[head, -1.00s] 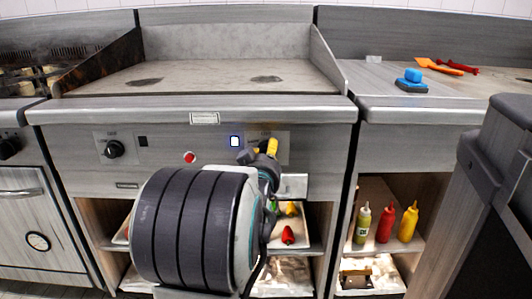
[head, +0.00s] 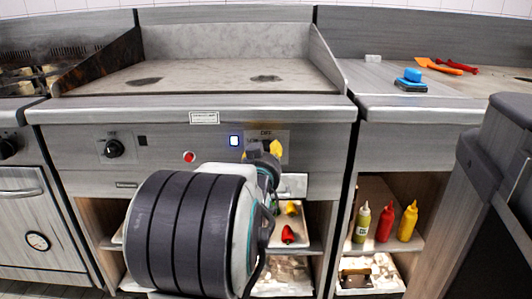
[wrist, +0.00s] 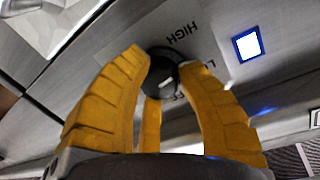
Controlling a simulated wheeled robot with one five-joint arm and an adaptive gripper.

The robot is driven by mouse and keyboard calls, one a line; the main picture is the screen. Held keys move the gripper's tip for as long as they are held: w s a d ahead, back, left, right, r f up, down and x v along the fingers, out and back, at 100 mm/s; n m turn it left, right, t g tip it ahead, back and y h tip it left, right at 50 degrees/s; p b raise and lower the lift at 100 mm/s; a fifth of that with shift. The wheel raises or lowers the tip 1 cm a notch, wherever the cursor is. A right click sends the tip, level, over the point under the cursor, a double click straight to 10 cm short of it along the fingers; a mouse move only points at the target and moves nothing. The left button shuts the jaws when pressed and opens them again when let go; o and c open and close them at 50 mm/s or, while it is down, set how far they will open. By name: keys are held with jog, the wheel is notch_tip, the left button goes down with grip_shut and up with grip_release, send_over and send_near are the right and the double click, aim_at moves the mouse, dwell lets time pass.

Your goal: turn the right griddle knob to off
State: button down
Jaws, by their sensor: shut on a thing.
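The right griddle knob (wrist: 160,68) is black and round with a small white mark, and shows between my yellow fingers in the wrist view. HIGH is printed beside it; other lettering is partly covered by a finger. My gripper (head: 264,151) is shut on the knob, as the wrist view also shows (wrist: 155,75). In the head view my fingers hide most of the knob, with OFF printed on the label plate (head: 281,136) just above it. I cannot tell exactly which setting the mark points at.
A lit blue-white square indicator (head: 234,141) and a red button (head: 189,157) sit left of the knob. The left knob (head: 113,148) is farther left. The griddle's front ledge (head: 290,108) overhangs the panel. Shelves below hold peppers (head: 288,234) and sauce bottles (head: 385,222).

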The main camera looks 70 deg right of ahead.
jog(key=shift+r+m, duration=0.35)
jog(key=shift+m, duration=0.35)
jog(key=c, duration=2)
grip_release()
jog(key=o, duration=0.8)
jog(key=shift+d, duration=0.1)
jog(key=shift+c, duration=0.2)
jog(key=o, duration=0.5)
jog(key=shift+f, duration=0.25)
jog(key=shift+c, duration=0.2)
jog(key=v, duration=0.7)
jog(key=shift+a, duration=0.3)
